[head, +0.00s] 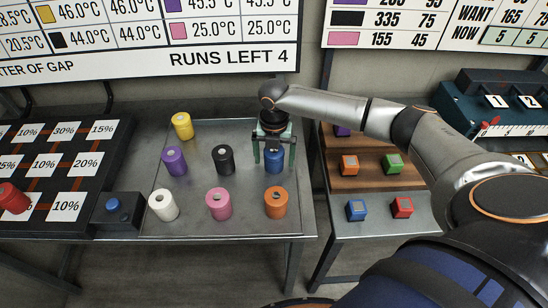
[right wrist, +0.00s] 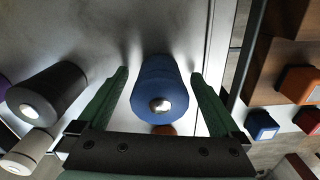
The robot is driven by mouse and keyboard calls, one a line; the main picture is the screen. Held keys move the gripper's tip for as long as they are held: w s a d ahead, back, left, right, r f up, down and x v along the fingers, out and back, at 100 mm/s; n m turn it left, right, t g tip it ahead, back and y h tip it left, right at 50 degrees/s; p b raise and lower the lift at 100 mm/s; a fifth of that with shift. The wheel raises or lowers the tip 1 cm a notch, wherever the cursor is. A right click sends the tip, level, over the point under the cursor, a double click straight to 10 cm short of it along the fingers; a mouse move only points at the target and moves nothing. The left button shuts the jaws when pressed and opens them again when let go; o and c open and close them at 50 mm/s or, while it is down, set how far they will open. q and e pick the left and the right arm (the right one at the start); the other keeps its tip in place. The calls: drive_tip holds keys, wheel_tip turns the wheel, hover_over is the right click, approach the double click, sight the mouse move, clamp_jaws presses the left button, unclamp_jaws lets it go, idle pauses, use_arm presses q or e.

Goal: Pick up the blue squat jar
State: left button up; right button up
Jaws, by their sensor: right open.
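The blue squat jar (head: 273,161) stands upright on the grey metal table, at the right end of the middle row in the head view. My right gripper (head: 273,160) is above and around it, with a finger on either side. In the right wrist view the blue jar (right wrist: 159,92) lies between the two green fingers of the right gripper (right wrist: 160,92). Gaps show between the jar and both fingers, so the gripper is open and not holding it. My left gripper is not in view.
Near the jar stand a black jar (head: 223,160), an orange jar (head: 275,202), a pink jar (head: 219,204), a purple jar (head: 174,162), a white jar (head: 163,205) and a yellow jar (head: 182,126). Coloured cubes, including a blue cube (head: 356,210), sit on the stand to the right.

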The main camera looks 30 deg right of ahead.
drive_tip(key=shift+c, duration=0.4)
drive_tip(key=c, duration=1.5)
